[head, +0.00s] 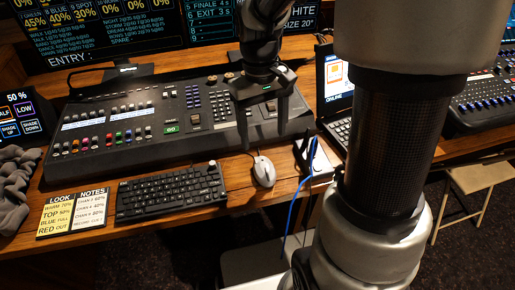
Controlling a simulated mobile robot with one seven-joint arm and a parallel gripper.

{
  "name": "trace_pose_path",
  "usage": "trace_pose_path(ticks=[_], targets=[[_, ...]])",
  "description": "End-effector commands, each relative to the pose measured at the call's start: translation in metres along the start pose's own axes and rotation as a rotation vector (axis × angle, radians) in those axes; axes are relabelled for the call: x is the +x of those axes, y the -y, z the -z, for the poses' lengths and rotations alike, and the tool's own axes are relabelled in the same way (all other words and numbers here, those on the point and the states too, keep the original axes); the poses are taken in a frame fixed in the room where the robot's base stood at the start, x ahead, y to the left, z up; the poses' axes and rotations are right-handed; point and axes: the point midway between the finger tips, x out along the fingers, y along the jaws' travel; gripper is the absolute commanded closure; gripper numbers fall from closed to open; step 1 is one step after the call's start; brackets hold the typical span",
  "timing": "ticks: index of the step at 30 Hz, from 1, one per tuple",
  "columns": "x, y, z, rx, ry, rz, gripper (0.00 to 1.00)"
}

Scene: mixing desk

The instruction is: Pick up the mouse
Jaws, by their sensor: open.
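The mouse (264,172) is small and pale grey-white. It lies on the wooden desk (235,205), just right of the black keyboard (172,192). A thin cable runs from its far end. My gripper (264,134) points down with its two dark fingers apart and nothing between them. It appears over the right part of the mixing console, a little beyond the mouse in the picture. Its height above the desk is hard to judge from this one view. The mouse is fully visible.
The black console (95,159) with faders and buttons stands behind the keyboard. Cue cards (72,211) lie left. A blue cable (294,208) hangs over the desk edge, right of the mouse. A laptop (335,85) stands right. Some bare wood shows around the mouse.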

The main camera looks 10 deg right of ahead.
Motion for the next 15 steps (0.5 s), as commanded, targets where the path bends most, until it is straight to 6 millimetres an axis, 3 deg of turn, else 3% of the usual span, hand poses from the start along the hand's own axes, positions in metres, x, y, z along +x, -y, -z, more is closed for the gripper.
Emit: trace_pose_path(ticks=[1, 6, 15], targets=[[0.015, 0.000, -0.001, 0.000, 0.004, 0.001, 0.32], [0.050, 0.000, 0.000, 0.000, 0.002, 0.001, 0.32], [0.076, 0.000, 0.001, 0.000, 0.000, 0.000, 0.32]])
